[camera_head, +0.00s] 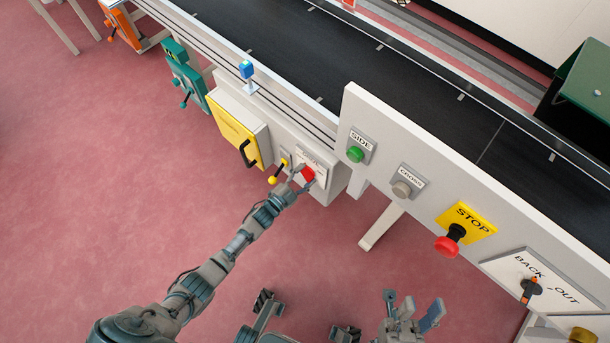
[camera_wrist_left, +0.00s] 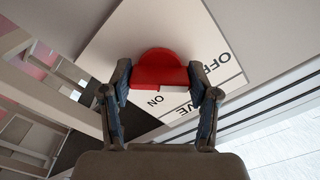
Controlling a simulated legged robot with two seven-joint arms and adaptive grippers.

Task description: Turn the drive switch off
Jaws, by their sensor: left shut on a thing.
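The drive switch is a red knob (camera_head: 308,174) on a white plate on the low box under the conveyor. In the left wrist view the red knob (camera_wrist_left: 160,66) sits in front of a white plate (camera_wrist_left: 115,45) lettered OFF and ON, with part of another word covered. My left gripper (camera_wrist_left: 160,82) has its two fingers against either side of the knob and is shut on it. In the head view the left gripper (camera_head: 298,180) partly covers the switch and plate. My right gripper (camera_head: 412,308) is empty, fingers apart, low in the view, away from the panel.
A yellow cover with a black handle (camera_head: 238,132) and a yellow-knobbed lever (camera_head: 273,180) are left of the switch. The right panel carries a green button (camera_head: 355,154), a grey button (camera_head: 401,189), a red stop button (camera_head: 447,246) and a BACK/OUT selector (camera_head: 530,288). Open pink floor lies left.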

